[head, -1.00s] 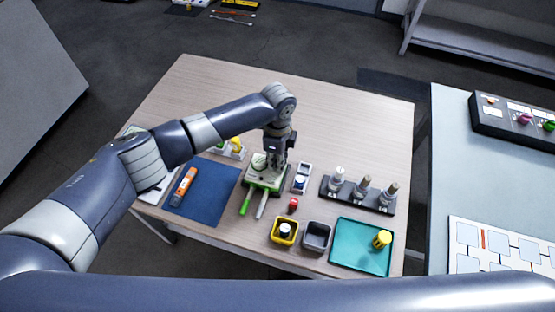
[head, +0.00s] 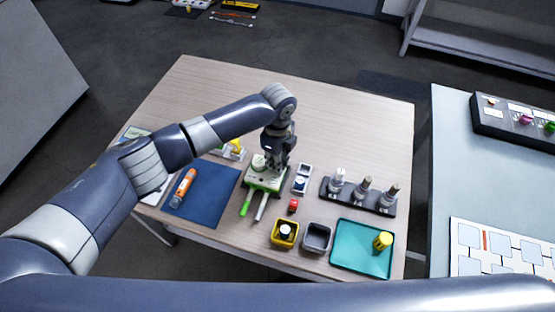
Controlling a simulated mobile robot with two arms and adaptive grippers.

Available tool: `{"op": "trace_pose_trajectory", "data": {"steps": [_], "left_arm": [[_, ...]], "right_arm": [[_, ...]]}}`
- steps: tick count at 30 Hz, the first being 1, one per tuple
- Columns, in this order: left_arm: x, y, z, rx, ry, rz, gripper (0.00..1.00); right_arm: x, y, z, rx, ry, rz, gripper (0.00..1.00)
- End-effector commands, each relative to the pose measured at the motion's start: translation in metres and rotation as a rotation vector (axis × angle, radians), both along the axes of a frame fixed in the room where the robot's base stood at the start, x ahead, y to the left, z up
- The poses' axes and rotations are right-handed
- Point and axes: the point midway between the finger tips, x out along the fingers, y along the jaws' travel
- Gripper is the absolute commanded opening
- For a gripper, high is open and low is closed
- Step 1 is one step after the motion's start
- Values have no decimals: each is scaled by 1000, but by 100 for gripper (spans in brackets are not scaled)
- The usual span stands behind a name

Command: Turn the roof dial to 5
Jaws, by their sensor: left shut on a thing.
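A pale green-and-white device (head: 258,182) stands on the wooden table, with a green-handled tool and a grey-handled tool at its front. My left gripper (head: 271,166) points down at the top of this device, its jaws closed on a small part there, which I take to be the roof dial. The gripper covers that part, so the dial's face, its marks and its setting cannot be read. My right gripper is not in view.
Right of the device are a small grey-white unit (head: 302,180), a red piece (head: 293,205), a dark rack (head: 345,201) of fittings, yellow (head: 276,240) and grey (head: 307,245) bins and a teal tray (head: 350,263). A blue mat (head: 212,205) with an orange tool (head: 183,188) lies left.

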Motion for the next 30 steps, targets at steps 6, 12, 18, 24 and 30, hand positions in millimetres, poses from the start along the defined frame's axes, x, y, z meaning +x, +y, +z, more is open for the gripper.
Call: {"op": "trace_pose_trajectory", "data": {"steps": [6,12,18,24,30], "left_arm": [[0,0,0,-1,-1,0,38],[0,0,0,0,0,1,38],[1,-1,17,-3,-3,0,38],[1,0,59,-3,-4,0,38],[1,-1,97,-2,-3,0,38]], "right_arm": [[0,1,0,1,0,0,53],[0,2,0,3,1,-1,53],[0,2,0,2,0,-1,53],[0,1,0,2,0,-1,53],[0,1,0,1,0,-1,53]]}}
